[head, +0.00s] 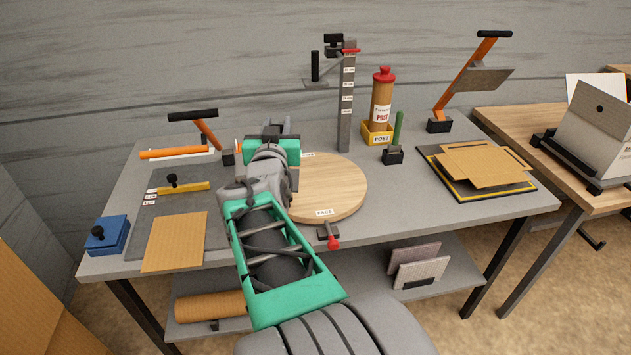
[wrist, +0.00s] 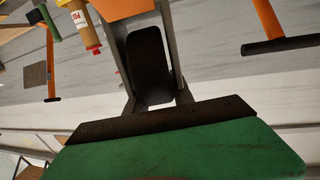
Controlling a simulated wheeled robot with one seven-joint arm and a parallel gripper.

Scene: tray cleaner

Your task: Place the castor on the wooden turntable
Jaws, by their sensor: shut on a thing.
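The wooden turntable (head: 340,185) is a round, light wood disc with a "FACE" label at its front edge, in the middle of the grey table. My arm hides its left part. My gripper (head: 271,130) is above the table at the turntable's back left. In the wrist view its two grey fingers (wrist: 148,65) are shut on a dark, rounded, wheel-like piece, which I take for the castor (wrist: 150,70). An orange part shows at its far end; I cannot tell whether it belongs to the castor. In the head view the castor is hidden or too small to make out.
A grey post (head: 346,105) with labels stands behind the turntable. A red-capped bottle (head: 382,100) sits in a yellow holder to its right. A red-knobbed clamp (head: 328,234) is at the front edge. A cardboard sheet (head: 176,241) and blue block (head: 108,238) lie left; a black-yellow tray (head: 436,167) lies right.

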